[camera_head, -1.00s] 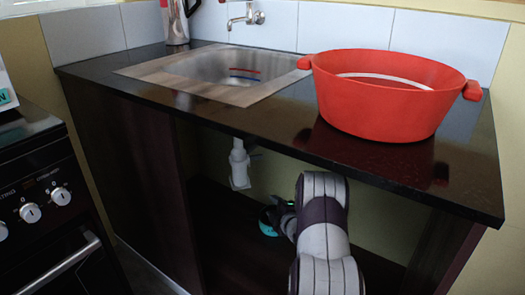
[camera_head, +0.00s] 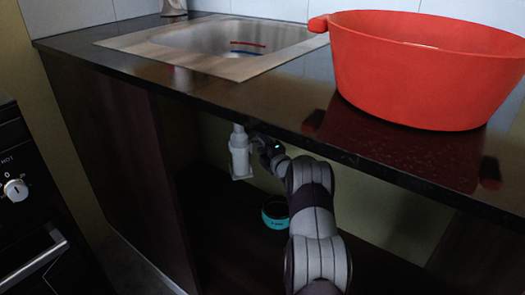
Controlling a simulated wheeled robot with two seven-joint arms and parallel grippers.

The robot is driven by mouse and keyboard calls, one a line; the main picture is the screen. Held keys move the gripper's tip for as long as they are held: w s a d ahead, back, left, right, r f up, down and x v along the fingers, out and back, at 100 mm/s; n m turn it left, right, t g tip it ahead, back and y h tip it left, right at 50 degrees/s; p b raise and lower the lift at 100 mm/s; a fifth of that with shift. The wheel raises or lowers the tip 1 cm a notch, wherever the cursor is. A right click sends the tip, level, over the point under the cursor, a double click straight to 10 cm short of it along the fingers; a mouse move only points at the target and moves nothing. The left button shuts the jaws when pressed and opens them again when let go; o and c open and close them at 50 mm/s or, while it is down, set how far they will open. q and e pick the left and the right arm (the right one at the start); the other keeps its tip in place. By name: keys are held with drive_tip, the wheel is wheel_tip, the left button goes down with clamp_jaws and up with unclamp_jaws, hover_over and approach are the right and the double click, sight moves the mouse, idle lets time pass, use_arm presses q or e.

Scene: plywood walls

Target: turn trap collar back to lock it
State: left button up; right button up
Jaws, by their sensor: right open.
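The white sink trap (camera_head: 239,155) hangs under the sink inside the open cabinet. Its collar is too small and dim to make out, and I cannot tell how it is turned. My right arm reaches in under the counter from the lower right. My right gripper (camera_head: 258,148) is dark, open, and at the right side of the trap, close to its upper part. I cannot tell whether its fingers touch the trap or are around it. My left gripper is not in view.
The black counter edge (camera_head: 230,112) runs just above my right arm. A teal and black bowl-like object (camera_head: 275,212) stands on the cabinet floor. A red tub (camera_head: 425,75) stands on the counter, right of the sink (camera_head: 222,48). A stove (camera_head: 25,215) is at the left.

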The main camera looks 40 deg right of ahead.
clamp_jaws()
